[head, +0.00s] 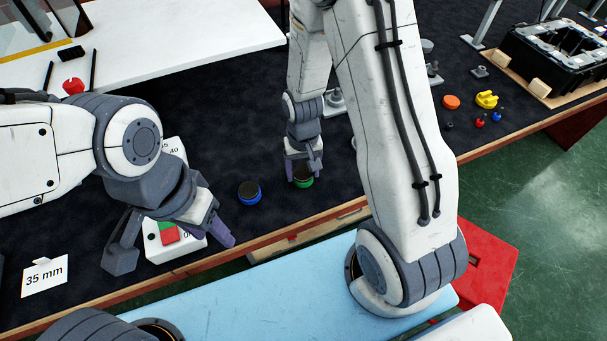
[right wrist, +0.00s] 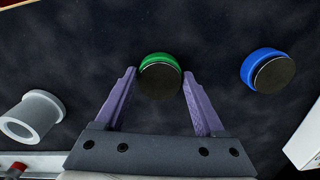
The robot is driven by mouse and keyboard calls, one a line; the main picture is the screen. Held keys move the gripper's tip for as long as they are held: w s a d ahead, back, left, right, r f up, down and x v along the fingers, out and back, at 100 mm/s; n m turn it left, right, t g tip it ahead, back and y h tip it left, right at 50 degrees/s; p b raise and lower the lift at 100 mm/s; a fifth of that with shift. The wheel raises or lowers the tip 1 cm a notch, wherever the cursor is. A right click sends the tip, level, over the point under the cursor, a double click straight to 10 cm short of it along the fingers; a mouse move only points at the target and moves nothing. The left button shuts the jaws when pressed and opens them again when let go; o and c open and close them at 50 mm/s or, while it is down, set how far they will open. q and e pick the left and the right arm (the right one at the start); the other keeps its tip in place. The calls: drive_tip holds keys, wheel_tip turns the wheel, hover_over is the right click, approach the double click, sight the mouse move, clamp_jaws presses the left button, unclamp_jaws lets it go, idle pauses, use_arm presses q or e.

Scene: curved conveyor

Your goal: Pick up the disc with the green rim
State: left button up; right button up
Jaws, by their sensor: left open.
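The disc with the green rim (head: 303,182) has a dark top and lies on the dark table mat near the front edge. It also shows in the right wrist view (right wrist: 160,80), between the fingertips. My right gripper (head: 303,168) is over this disc with its purple fingers apart, one on either side. A narrow gap seems to remain at each side in the right wrist view. A similar disc with a blue rim (head: 249,193) lies to the left; it also shows in the right wrist view (right wrist: 268,70). My left gripper (head: 172,248) is open and empty at the left.
A "35 mm" card (head: 44,276) stands at front left. A grey cylindrical part (right wrist: 32,116) is near the right gripper. Orange and yellow parts (head: 486,100) lie at right.

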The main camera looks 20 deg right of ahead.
drive_tip(key=shift+c, duration=1)
drive_tip(key=shift+r, duration=0.1)
